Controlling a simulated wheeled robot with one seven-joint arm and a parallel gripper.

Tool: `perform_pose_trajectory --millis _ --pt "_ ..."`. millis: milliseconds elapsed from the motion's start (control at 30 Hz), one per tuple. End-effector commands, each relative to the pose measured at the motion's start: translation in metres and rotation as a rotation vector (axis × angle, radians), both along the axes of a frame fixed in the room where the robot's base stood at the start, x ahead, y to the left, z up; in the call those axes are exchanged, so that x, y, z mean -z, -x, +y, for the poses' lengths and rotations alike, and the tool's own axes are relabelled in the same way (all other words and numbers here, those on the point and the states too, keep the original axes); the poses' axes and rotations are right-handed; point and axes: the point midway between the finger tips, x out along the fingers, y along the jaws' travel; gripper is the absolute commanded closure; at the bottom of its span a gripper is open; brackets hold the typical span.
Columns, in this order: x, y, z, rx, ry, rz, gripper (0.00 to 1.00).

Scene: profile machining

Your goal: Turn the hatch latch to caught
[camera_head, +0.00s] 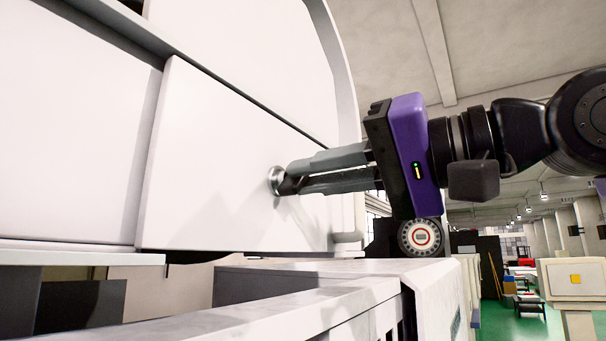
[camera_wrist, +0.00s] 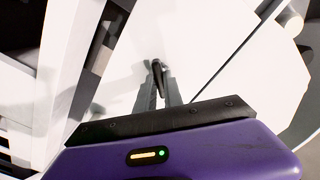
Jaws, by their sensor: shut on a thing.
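The hatch (camera_head: 225,165) is a large white panel on the machine's face, and it looks closed. Its latch (camera_head: 276,180) is a small round metal boss with a dark handle near the panel's right side. My gripper (camera_head: 290,182) reaches in from the right, with its two grey fingers shut on the latch handle. In the wrist view the dark latch handle (camera_wrist: 157,72) stands between the tips of my gripper (camera_wrist: 157,85), against the white panel (camera_wrist: 200,60). The fingers hide part of the handle, and I cannot tell its exact turn.
A white ledge (camera_head: 300,310) runs below the hatch. A round dial-like part (camera_head: 420,237) sits under my gripper's body. A white cabinet (camera_head: 575,280) stands at the far right.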

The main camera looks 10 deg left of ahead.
Motion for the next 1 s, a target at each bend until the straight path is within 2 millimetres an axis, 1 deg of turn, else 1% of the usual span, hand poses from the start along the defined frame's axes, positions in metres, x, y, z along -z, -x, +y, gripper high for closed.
perform_pose_trajectory --millis 267,367,533,667,1000 --pt "0.0023 -0.0006 -0.0002 0.001 0.007 -0.006 1.0" --pt "0.002 -0.0007 -0.0006 0.002 0.033 -0.073 1.0" --pt "0.0023 -0.001 -0.0005 0.002 0.101 -0.262 1.0" --pt "0.0026 -0.0008 -0.0005 0.001 0.135 -0.354 1.0" --pt "0.0029 -0.0007 -0.0004 0.0 0.144 -0.377 1.0"
